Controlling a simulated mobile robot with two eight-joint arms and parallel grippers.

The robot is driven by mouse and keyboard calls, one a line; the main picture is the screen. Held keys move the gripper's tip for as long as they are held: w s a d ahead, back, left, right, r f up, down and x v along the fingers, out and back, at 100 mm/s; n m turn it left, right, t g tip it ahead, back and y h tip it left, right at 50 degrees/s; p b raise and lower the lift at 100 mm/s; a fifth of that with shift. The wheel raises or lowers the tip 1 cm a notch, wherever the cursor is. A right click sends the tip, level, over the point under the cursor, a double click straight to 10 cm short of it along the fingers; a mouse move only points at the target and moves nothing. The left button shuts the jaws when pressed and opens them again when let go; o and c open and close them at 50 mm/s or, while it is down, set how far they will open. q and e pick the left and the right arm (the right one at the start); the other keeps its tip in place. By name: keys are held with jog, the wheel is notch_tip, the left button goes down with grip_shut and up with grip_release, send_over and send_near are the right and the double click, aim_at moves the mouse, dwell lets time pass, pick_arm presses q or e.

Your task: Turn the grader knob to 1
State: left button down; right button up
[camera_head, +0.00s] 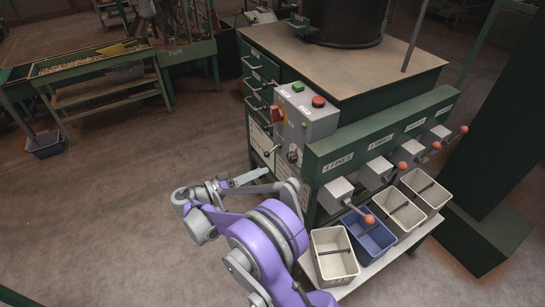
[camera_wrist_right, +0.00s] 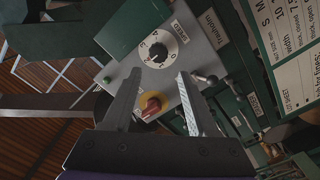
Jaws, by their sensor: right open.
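The knob (camera_wrist_right: 157,53) is dark and sits on a round white dial with black numbers, beside a SPEED label. It also shows in the head view on the front of the grey control box (camera_head: 308,122), as a small dial (camera_head: 293,153). The knob's pointer is too small for me to tell which number it faces. My right gripper (camera_wrist_right: 160,75) is open and empty, its two fingers apart and pointing toward the dial without visible contact. In the head view, my right gripper (camera_head: 282,180) is low in front of the box. My left gripper is not in view.
The box also carries a red switch on yellow (camera_head: 277,115), a green button (camera_head: 298,87) and a red button (camera_head: 318,102). Several red-ball levers (camera_head: 369,218) stick out to the right above grey bins (camera_head: 333,264) and a blue bin (camera_head: 375,245).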

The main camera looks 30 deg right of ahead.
aim_at(290, 160)
jog(key=d, duration=0.3)
jog(key=d+p, duration=0.1)
jog(key=d, duration=0.7)
jog(key=shift+w, duration=0.25)
grip_shut()
